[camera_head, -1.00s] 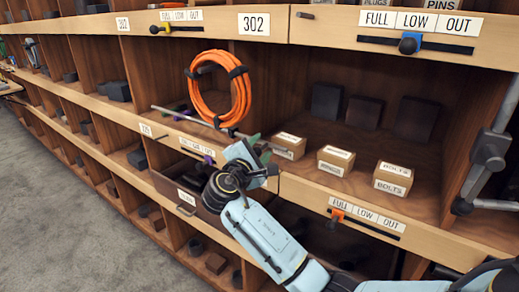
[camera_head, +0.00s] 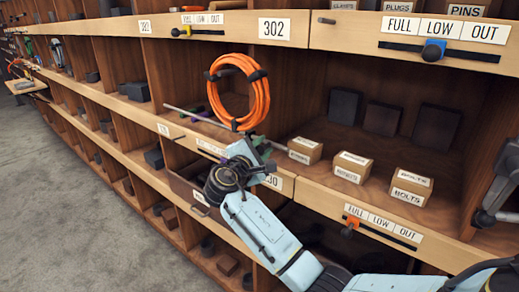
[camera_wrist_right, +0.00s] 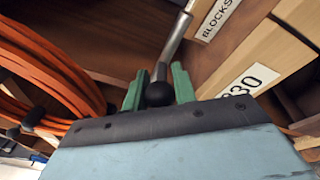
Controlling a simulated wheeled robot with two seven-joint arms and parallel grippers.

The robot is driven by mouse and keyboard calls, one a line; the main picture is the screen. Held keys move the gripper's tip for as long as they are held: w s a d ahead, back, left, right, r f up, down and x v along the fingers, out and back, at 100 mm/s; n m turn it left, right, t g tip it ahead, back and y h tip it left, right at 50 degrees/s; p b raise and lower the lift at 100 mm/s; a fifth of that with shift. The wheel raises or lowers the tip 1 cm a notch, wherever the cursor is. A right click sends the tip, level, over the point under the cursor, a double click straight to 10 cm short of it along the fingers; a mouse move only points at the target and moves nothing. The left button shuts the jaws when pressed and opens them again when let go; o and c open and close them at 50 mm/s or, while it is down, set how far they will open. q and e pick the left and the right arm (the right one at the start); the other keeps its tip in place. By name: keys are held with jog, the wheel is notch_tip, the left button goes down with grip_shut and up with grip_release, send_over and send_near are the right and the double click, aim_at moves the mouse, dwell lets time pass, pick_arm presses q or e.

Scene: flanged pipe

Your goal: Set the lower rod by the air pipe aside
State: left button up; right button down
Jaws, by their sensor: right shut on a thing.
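My right gripper (camera_head: 260,146) is at the shelf's front edge, just below the orange coil. In the right wrist view its green fingers (camera_wrist_right: 157,88) are shut on a grey rod (camera_wrist_right: 172,46), close to a black ball end. In the head view the rod (camera_head: 184,114) runs out to the left of the gripper, along the shelf front and under the coil. The orange coil (camera_head: 213,92), likely the air pipe, stands upright with black clips around it; it also shows in the right wrist view (camera_wrist_right: 40,60). The gripper hides part of the rod. My left gripper is not in view.
Small labelled boxes (camera_head: 352,167) stand on the shelf right of the gripper. Dark blocks (camera_head: 381,118) are behind them. A partly open drawer (camera_head: 187,190) is below my wrist. A grey metal fitting (camera_head: 496,185) is at the right. The floor (camera_head: 75,215) at the left is clear.

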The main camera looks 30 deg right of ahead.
jog(key=c, duration=1.1)
grip_release()
jog(key=shift+c, duration=0.2)
jog(key=v, duration=1.3)
jog(key=shift+a, duration=0.2)
jog(key=shift+s, duration=0.1)
